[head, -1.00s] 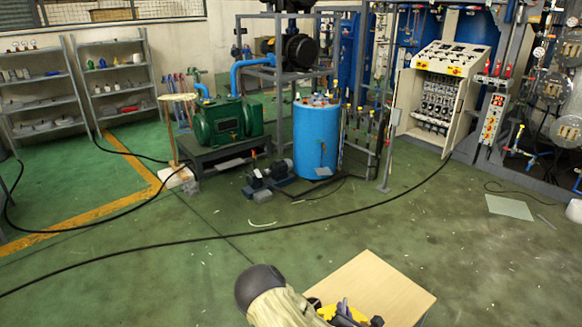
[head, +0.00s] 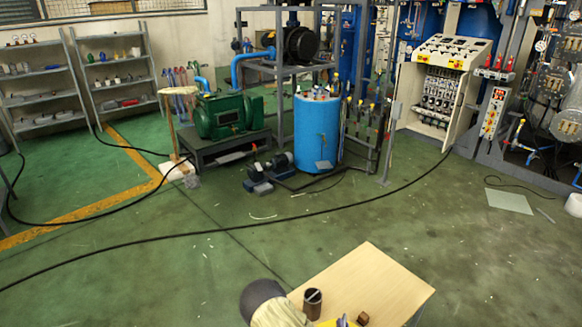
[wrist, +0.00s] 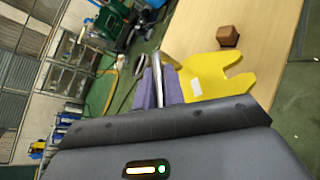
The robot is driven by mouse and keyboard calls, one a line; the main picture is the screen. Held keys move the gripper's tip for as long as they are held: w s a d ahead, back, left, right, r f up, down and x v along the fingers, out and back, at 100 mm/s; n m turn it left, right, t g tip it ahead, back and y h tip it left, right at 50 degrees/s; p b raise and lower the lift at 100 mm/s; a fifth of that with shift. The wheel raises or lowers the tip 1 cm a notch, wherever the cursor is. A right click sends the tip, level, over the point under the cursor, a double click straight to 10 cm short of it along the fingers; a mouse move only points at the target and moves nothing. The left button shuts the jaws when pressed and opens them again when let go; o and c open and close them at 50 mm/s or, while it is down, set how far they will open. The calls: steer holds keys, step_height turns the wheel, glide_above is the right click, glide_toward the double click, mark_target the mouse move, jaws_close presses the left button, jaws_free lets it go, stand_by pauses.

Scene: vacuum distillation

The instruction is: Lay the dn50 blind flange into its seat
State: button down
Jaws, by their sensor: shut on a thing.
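In the wrist view my gripper (wrist: 160,88) has purple fingers closed on a thin silvery disc seen edge-on, which I take to be the dn50 blind flange (wrist: 158,68). It stands on edge between the fingers, beside a yellow forked plate (wrist: 207,75). Whether the flange touches anything below is hidden. In the head view only a purple tip of my gripper (head: 343,321) shows at the bottom edge, and the flange cannot be made out. No seat can be identified for certain.
A wooden table (head: 375,272) carries a dark brown cup-like cylinder (head: 312,303) and a small brown block (head: 362,318); the block also shows in the wrist view (wrist: 228,36). The table's far part is bare. A black hose (head: 250,221) crosses the floor beyond.

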steer(key=shift+d, duration=0.1)
steer(key=shift+s+f, duration=0.2)
steer(key=shift+f, duration=0.55)
steer(key=shift+s+f, duration=0.2)
steer(key=shift+f, duration=0.6)
steer(key=shift+s+f, duration=0.2)
steer(key=shift+f, duration=0.55)
steer(key=shift+w, duration=0.1)
